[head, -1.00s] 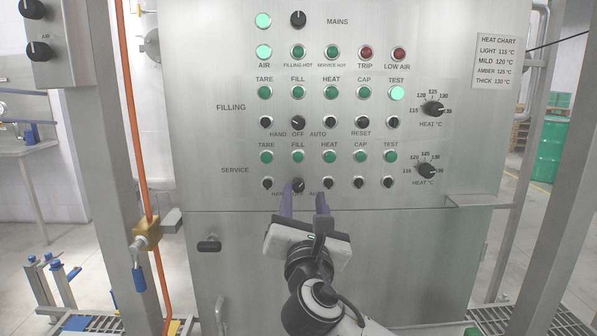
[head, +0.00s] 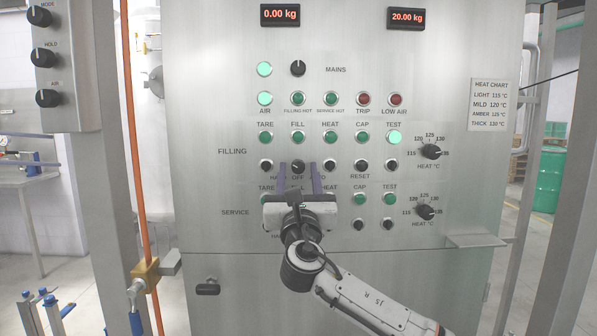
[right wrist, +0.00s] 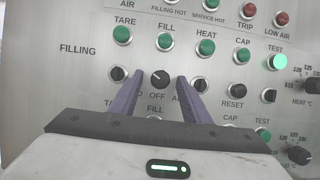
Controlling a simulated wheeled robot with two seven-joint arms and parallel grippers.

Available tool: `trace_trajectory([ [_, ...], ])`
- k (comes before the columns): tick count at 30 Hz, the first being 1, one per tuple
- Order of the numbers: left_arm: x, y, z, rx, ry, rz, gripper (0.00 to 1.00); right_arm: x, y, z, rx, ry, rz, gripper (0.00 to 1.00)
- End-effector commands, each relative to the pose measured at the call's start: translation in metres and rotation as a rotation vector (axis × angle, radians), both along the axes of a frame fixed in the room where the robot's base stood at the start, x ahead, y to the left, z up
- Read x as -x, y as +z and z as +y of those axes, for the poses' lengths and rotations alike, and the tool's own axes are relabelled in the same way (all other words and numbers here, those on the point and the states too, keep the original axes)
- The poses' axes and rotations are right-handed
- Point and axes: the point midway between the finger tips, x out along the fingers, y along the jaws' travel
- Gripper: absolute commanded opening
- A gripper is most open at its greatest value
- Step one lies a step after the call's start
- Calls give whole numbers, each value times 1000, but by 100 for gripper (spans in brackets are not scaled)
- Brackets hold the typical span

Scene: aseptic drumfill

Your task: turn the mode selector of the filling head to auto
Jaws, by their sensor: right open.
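On the steel panel, the FILLING row's selector marked HAND, OFF and AUTO is a black knob (head: 298,167) under the green FILL lamp. It also shows in the right wrist view (right wrist: 160,79); its pale mark seems to lean left, but the exact setting is hard to tell. My right gripper (head: 300,166) is open, its two purple fingers on either side of this knob; contact cannot be told. The right finger partly covers the AUTO label. A knob labelled MODE (head: 41,16) is on a separate box at the upper left. My left gripper is not in view.
Neighbouring black knobs stand close on both sides, such as the one under TARE (head: 266,165) and the one under HEAT (head: 330,165). My right gripper hides part of the SERVICE row. A small shelf (head: 476,240) juts out at the lower right.

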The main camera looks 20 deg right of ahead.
Motion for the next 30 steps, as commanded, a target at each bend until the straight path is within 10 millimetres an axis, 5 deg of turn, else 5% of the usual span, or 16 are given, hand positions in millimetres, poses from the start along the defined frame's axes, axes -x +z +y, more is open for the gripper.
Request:
trace_trajectory([
  [9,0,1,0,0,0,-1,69,-2,1,-1,0,0,0,41],
  [16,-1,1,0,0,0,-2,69,-2,0,-1,0,0,1,3],
  [30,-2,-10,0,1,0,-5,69,-2,-2,1,-112,1,-31,2],
])
